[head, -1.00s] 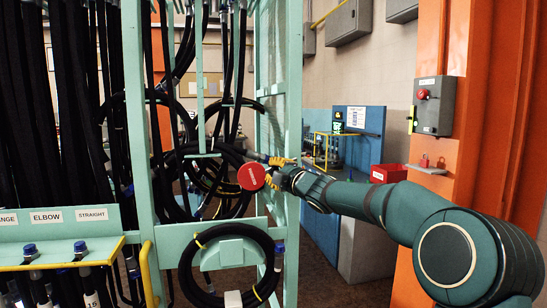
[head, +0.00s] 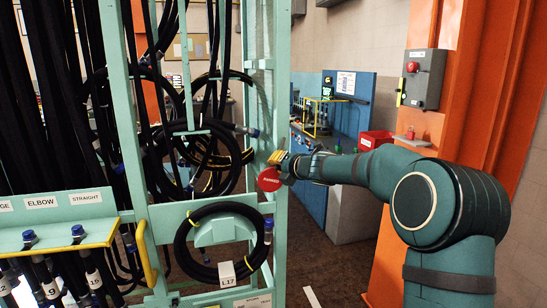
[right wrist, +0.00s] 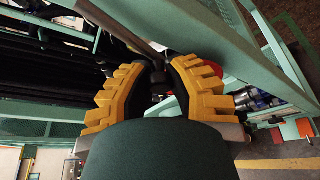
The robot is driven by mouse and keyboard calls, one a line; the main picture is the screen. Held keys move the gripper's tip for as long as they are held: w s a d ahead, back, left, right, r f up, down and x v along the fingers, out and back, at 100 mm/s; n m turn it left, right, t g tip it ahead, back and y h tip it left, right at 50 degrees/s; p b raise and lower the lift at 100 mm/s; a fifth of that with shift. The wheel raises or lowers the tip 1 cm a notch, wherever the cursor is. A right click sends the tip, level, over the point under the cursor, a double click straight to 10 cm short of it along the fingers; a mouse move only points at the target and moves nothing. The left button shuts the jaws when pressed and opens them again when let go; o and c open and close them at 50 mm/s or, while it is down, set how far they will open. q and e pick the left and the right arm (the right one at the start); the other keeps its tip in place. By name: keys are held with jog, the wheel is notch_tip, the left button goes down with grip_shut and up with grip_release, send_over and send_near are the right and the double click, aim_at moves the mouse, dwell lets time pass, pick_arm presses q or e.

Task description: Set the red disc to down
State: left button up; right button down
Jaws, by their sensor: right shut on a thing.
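The red disc (head: 269,179), with white lettering on it, shows in front of the rack's right green post in the head view. My right gripper (head: 278,160) is at its upper right edge, with its yellow fingers close together. In the right wrist view, the gripper (right wrist: 158,75) has its ribbed yellow fingers shut around a dark part, with a grey bar running off to the upper left. Only a red sliver of the disc (right wrist: 208,60) shows behind the right finger, so the exact hold is hidden. My left gripper is not in view.
A coiled black hose (head: 187,240) hangs on the rack (head: 112,60) left of the disc, with more hoses behind. A labelled shelf (head: 70,232) is at the left. A grey switch box (head: 425,78) is on the orange column. Floor shows below the arm.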

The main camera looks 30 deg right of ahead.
jog(key=shift+s+d+f+n+g+h+p, duration=0.15)
jog(key=shift+d+f+n+g+h+p, duration=0.2)
jog(key=shift+d+n, duration=0.25)
jog(key=shift+s+d+f+n+g+h+p, duration=0.15)
jog(key=shift+d+f+n+g+h+p, duration=0.1)
jog(key=shift+d+n+p, duration=0.35)
jog(key=shift+a, duration=0.1)
jog(key=c, duration=0.8)
grip_release()
jog(key=shift+s+r, duration=0.1)
jog(key=shift+s, duration=0.05)
jog(key=shift+r, duration=0.15)
jog(key=v, duration=1.2)
